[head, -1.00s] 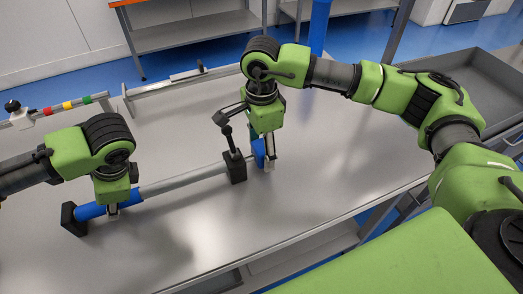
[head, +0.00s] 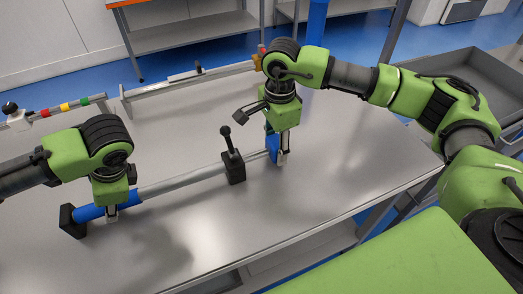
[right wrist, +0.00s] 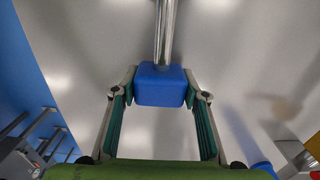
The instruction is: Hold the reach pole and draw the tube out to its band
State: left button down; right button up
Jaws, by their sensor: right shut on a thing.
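The reach pole lies along the table, with a blue grip (head: 88,212) at its left end and a grey outer tube (head: 180,182). A black clamp block with an upright lever (head: 234,167) stands at its right part. A thinner tube comes out of the clamp to a blue end block (head: 271,147). My right gripper (head: 281,160) is shut on this block. The right wrist view shows the block (right wrist: 161,85) between the fingertips, with the shiny tube (right wrist: 165,30) beyond it. My left gripper (head: 111,214) is shut around the blue grip. I see no band on the drawn tube.
A rail (head: 190,80) runs along the back of the table. A grey tray (head: 465,85) stands at the right. The table right of my right gripper is clear.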

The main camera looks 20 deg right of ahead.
jog(key=d, duration=0.4)
pick_arm(q)
jog(key=shift+a, duration=0.1)
pick_arm(e)
jog(key=o, duration=1.6)
jog(key=shift+a, duration=0.1)
jog(key=shift+r, duration=0.2)
notch_tip(320, 180, up, 12)
jog(key=shift+f, duration=0.2)
